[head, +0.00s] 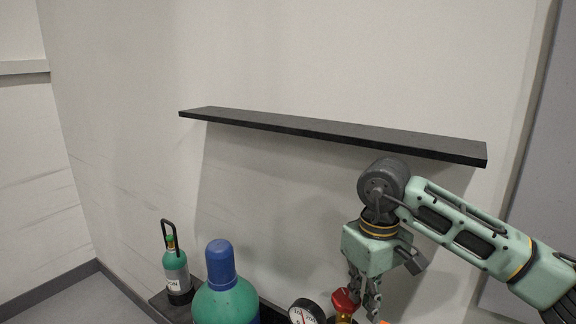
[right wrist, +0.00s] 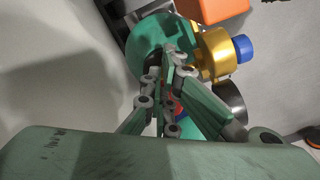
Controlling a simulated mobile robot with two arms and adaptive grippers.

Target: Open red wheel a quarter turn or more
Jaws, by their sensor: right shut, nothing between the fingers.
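The red wheel (head: 344,301) sits on a brass valve at the bottom of the head view, partly covered by my right gripper (head: 365,306). That gripper points down at the wheel, with its fingers at the wheel's right side. Whether they touch it I cannot tell. In the right wrist view the right gripper (right wrist: 172,62) has its fingertips together and empty. Only a small piece of the red wheel (right wrist: 178,109) shows there between the finger links. The brass valve body (right wrist: 214,52) with a blue end lies beside the fingertips. My left gripper is not in view.
A dial gauge (head: 305,313) stands just left of the wheel. A green cylinder with a blue cap (head: 220,264) and a small green bottle (head: 176,272) stand further left. A black shelf (head: 330,132) crosses the wall above. An orange object (right wrist: 212,9) lies near the valve.

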